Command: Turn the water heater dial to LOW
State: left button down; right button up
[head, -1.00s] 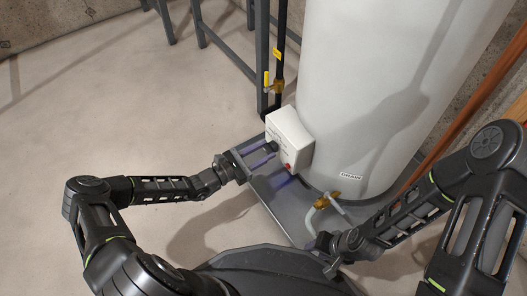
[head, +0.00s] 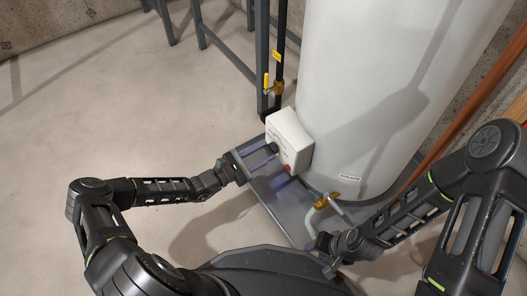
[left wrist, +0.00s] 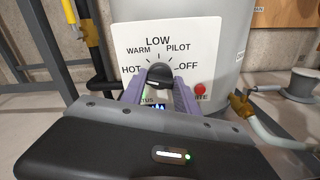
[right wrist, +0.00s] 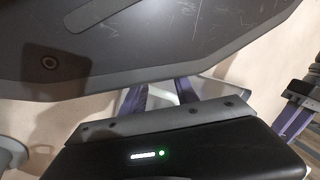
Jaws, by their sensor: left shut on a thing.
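The white control box of the water heater (head: 289,133) sits low on the white tank. Its front panel (left wrist: 205,45) reads HOT, WARM, LOW, PILOT and OFF around a black dial (left wrist: 159,75). My left gripper (head: 268,154) reaches the box from the left; in the left wrist view (left wrist: 159,92) its purple fingers are shut on the dial from both sides. LOW is printed above the dial, slightly left of its centre. I cannot tell for certain which mark the dial points at. My right gripper (right wrist: 160,95) is open and empty, low near my base.
A red button (left wrist: 200,89) is at the panel's lower right. A brass drain valve (head: 327,201) with a pale hose is at the tank's foot. A black gas pipe with a yellow-handled valve (head: 267,84) stands behind the box. Open floor (head: 120,110) is on the left.

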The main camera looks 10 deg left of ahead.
pick_arm(q)
jog(key=m+p, duration=0.2)
jog(key=m, duration=0.1)
jog(key=shift+r, duration=0.2)
jog(key=shift+f+m+p, duration=0.15)
jog(key=shift+m+p, duration=1.1)
jog(key=shift+m, duration=1.6)
jog(key=shift+f+m+p, duration=0.1)
jog(key=shift+m+p, duration=1.15)
jog(key=shift+m, duration=1.6)
jog(key=c, duration=0.9)
grip_release()
jog(key=shift+p+v, duration=0.95)
jog(key=shift+v, duration=2.95)
